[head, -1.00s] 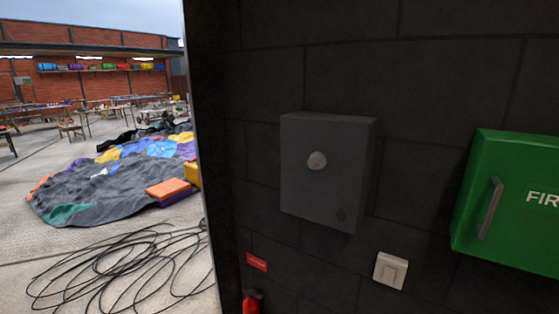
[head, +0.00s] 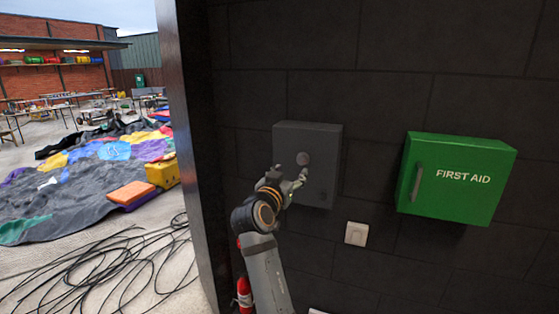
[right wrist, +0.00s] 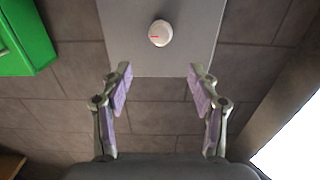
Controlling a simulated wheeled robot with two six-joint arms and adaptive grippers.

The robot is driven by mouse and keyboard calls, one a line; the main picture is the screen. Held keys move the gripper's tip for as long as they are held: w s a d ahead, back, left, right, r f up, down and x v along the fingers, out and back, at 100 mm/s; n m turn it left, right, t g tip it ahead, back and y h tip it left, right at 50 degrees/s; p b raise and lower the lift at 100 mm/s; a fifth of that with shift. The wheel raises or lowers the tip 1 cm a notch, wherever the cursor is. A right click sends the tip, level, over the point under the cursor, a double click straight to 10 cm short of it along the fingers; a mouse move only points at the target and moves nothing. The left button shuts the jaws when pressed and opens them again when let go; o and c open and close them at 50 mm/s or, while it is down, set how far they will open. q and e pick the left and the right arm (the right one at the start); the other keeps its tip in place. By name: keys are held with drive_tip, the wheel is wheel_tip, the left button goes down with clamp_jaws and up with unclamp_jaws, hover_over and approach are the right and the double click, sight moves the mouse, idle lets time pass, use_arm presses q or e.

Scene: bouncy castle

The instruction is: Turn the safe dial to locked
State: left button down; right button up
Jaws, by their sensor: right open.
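The safe (head: 325,135) is a dark grey box on the black block wall, in the middle of the head view. Its round dial (head: 303,158) is on the front face. In the right wrist view the pale dial (right wrist: 160,33) carries a red mark, and the grey safe face (right wrist: 125,55) lies behind it. My right gripper (head: 301,176) is just below and in front of the dial in the head view. In the right wrist view its two fingers (right wrist: 160,85) are spread wide and empty, with the dial ahead between them, apart from it. My left gripper is not in view.
A green first aid box (head: 458,200) hangs right of the safe. A white switch (head: 356,233) is below the safe. A red extinguisher (head: 244,292) stands low by the wall's left edge. Black cables (head: 110,270) and a spread colourful fabric (head: 70,185) lie on the ground outside at left.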

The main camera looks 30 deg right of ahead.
sight(301, 160)
drive_tip(key=p+x, duration=0.2)
drive_tip(key=x, duration=0.3)
drive_tip(key=p+x, duration=0.3)
drive_tip(key=x, duration=0.3)
drive_tip(key=shift+f, duration=0.2)
drive_tip(key=shift+w+d+f, duration=0.15)
drive_tip(key=shift+w, duration=0.05)
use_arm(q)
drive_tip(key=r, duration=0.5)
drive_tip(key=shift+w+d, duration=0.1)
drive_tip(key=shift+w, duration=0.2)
use_arm(e)
drive_tip(key=shift+s, duration=0.1)
drive_tip(key=shift+c, duration=0.4)
drive_tip(key=c, duration=1.1)
drive_tip(key=shift+o, duration=0.2)
